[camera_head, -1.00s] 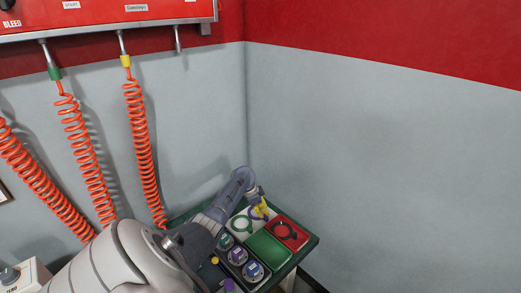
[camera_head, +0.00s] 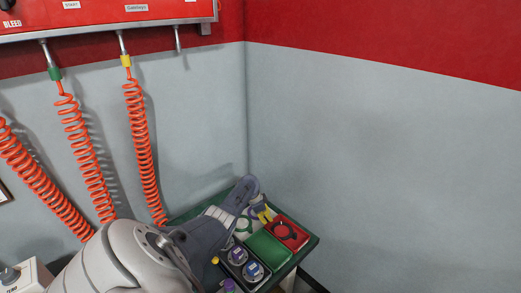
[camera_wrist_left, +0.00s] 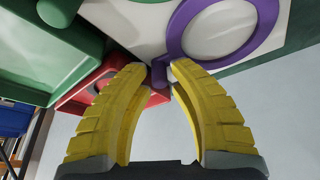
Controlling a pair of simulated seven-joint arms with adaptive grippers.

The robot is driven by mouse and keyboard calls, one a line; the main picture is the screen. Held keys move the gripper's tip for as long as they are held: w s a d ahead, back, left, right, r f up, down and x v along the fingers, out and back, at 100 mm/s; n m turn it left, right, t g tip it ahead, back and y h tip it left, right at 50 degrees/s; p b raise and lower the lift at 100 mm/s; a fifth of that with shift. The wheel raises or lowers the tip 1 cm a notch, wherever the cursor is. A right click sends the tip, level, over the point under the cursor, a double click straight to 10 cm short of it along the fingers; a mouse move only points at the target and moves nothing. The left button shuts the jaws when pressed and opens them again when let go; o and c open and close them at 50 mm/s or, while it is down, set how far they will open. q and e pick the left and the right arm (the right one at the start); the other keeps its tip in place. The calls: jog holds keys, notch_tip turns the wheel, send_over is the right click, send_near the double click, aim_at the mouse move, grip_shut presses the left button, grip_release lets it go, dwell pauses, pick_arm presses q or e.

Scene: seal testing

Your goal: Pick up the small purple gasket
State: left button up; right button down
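A purple ring gasket (camera_wrist_left: 174,32) with a short tab lies over a white surface in the left wrist view. Its tab points down between my fingertips. My left gripper (camera_wrist_left: 160,70) has its two yellow fingers apart, with a gap on both sides of the tab. I cannot tell whether either finger touches it. In the head view my left gripper (camera_head: 263,214) is over the white section at the far side of the tray, and its wrist and fingers hide most of the gasket there. My right gripper is in neither view.
Grey walls stand close behind. Coiled orange hoses (camera_head: 143,150) hang at the left.

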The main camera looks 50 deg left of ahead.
pick_arm(q)
grip_shut()
jog(key=shift+r, duration=0.15)
dwell(0.5)
